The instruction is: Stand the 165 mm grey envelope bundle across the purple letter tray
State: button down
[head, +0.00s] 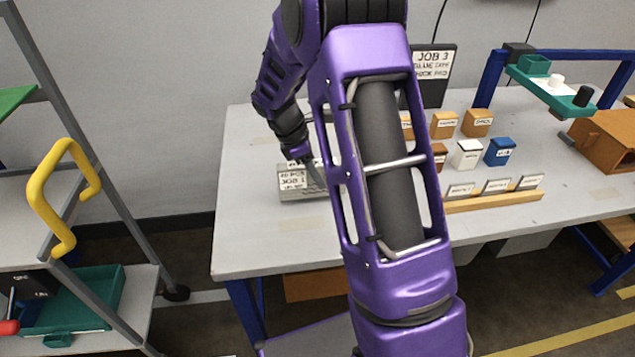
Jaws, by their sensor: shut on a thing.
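A grey block with a white label reading JOB 1, which looks like the grey envelope bundle (290,195), is at the left part of the grey table. My gripper (312,170) reaches down to its top and is shut on it. The fingertips are small and partly hidden by the bundle and its label. The bundle looks upright and at or just above the table top; I cannot tell whether it touches. I see no purple letter tray; my large purple arm covers the middle of the view and may hide it.
Several small labelled boxes, including a white box (467,155) and a blue box (499,152), stand right of my arm. A wooden strip with card holders (495,202) lies in front. A black JOB 3 sign (433,75) stands behind. The table's left front (250,250) is clear.

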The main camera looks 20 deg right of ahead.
jog(key=shift+f, duration=1.25)
jog(key=shift+f, duration=0.2)
jog(key=shift+c, duration=2.4)
grip_release()
jog(key=shift+r, duration=0.15)
